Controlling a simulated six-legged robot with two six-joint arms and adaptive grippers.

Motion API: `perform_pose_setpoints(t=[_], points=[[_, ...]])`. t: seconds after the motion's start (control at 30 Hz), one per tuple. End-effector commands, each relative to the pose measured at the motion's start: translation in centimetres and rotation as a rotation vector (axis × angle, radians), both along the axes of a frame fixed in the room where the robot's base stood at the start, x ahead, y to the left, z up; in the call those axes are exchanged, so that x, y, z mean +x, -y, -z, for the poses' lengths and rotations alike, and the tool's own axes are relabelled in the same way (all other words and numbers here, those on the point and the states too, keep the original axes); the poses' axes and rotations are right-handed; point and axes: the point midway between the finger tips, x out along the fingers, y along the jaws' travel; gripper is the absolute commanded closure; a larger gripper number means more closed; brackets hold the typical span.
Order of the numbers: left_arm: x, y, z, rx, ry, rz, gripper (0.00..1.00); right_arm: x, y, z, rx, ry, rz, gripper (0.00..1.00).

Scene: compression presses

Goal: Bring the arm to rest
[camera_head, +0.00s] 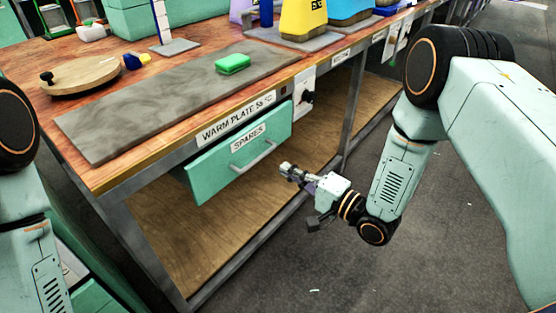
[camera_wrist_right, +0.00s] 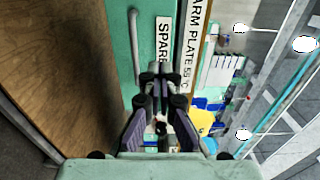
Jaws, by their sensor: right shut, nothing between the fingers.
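My right gripper (camera_head: 287,169) is shut and empty in the head view. It hangs in front of the bench, just right of the green SPARES drawer (camera_head: 238,149) and below the tabletop. In the right wrist view my right gripper (camera_wrist_right: 160,72) shows its fingers together, with the drawer front (camera_wrist_right: 122,40) and its handle (camera_wrist_right: 136,45) beyond them. My right arm reaches in from the right of the head view. My left arm shows only in part at the left edge, and its gripper is outside the view.
The wooden bench (camera_head: 97,181) carries a grey warm plate (camera_head: 130,121) with a green block (camera_head: 232,63) on it. A round wooden board (camera_head: 80,76) lies at the left. A lower plywood shelf (camera_head: 215,238) is empty. The floor (camera_head: 300,270) right of the bench is clear.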

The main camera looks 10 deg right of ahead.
Motion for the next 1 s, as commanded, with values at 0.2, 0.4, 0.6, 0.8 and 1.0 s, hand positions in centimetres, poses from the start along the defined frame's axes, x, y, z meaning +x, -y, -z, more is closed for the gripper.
perform_pose_setpoints(t=[0.2,0.4,0.6,0.8,1.0], points=[[0.0,0.0,-0.2,0.000,0.000,0.000,0.29,-0.6,0.5,0.0,0.000,0.000,0.000,1.00],[0.0,0.0,-0.2,0.000,0.000,0.000,0.29,-0.7,0.7,0.9,-0.128,0.047,0.006,1.00],[0.0,0.0,-0.2,0.000,-0.001,0.000,0.29,-2.7,2.6,6.8,-0.561,-0.002,0.044,1.00],[0.0,0.0,-0.9,0.000,-0.001,0.000,0.29,-10.2,4.8,13.1,-1.005,-0.197,-0.084,1.00],[0.0,0.0,-2.1,0.000,-0.001,0.000,0.29,-22.6,6.9,15.9,-1.324,-0.455,-0.399,1.00]])
